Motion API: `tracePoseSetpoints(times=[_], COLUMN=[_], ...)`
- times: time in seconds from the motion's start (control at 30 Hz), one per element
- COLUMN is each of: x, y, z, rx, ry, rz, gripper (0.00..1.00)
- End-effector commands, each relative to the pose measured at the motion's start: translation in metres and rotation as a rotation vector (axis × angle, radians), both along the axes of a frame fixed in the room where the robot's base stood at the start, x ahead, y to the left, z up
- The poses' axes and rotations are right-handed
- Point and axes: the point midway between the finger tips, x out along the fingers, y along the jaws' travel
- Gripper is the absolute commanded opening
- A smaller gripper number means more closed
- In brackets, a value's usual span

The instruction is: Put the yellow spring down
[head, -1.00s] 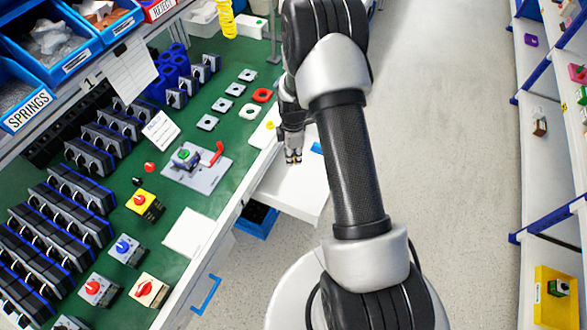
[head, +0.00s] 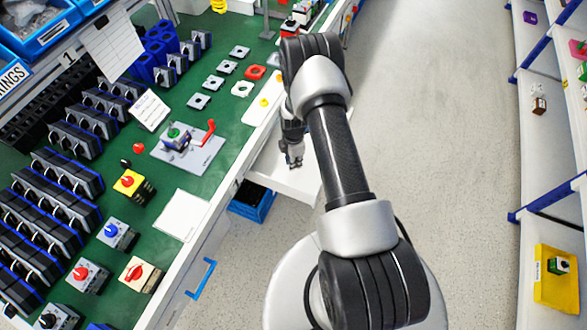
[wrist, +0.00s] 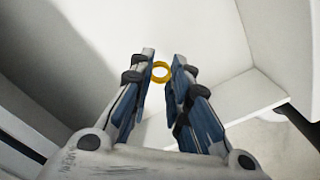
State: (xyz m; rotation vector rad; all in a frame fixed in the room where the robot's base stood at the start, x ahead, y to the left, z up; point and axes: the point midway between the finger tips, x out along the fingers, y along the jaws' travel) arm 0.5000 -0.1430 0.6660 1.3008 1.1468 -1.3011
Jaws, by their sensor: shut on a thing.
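My gripper (head: 295,161) hangs over a white surface (head: 283,182) at the bench's right side in the head view. In the wrist view, my gripper (wrist: 161,73) is shut on the yellow spring (wrist: 160,80), which shows as a small yellow ring between the fingertips. The spring is too small to make out in the head view. In the wrist view it is seen against white surfaces; whether it touches one I cannot tell.
The green bench (head: 158,205) on the left carries rows of black-and-blue parts, several switches and a grey fixture with a red handle (head: 208,132). A blue bin (head: 250,204) is below the white surface. Shelves (head: 535,130) stand at right, with open floor (head: 430,110) between.

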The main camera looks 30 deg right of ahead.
Motion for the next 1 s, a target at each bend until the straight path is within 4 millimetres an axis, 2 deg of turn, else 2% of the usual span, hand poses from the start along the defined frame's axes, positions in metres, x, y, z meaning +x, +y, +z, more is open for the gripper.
tracePoseSetpoints(times=[0.33, 0.73, 0.77, 1.0], x=[0.000, 0.000, 0.000, 0.000], y=[0.000, 0.000, 0.000, 0.000], z=[-0.043, -0.048, -0.048, -0.046], rx=[0.000, 0.000, 0.000, 0.000], ry=[0.001, 0.000, 0.000, 0.000], rz=[0.000, 0.000, 0.000, 0.000], gripper=[0.09, 0.09, 0.18, 0.34])
